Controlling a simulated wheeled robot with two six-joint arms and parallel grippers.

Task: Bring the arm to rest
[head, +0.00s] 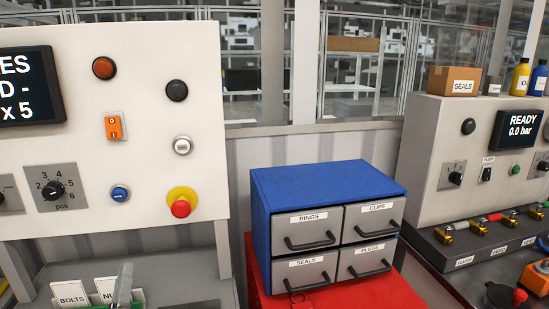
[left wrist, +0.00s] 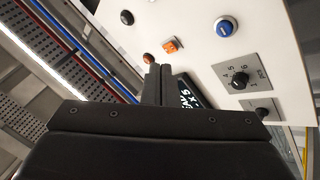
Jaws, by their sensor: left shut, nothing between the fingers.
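My left gripper (left wrist: 158,72) shows in the left wrist view with its two dark fingers side by side, shut and empty. Behind the fingertips in that view is the white control panel (left wrist: 200,60) with its dark display (left wrist: 187,92). I cannot tell from the picture how far the fingers are from the panel. In the head view, a slim grey-green upright shape (head: 122,285) stands at the bottom left before the label cards; I cannot tell what it is. My right gripper is in neither view.
The panel (head: 140,130) carries a red stop button (head: 181,208), a rotary knob (head: 53,189) and an orange switch (head: 114,127). A blue drawer cabinet (head: 325,185) stands on a red surface (head: 390,292). A second console (head: 470,130) stands at right.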

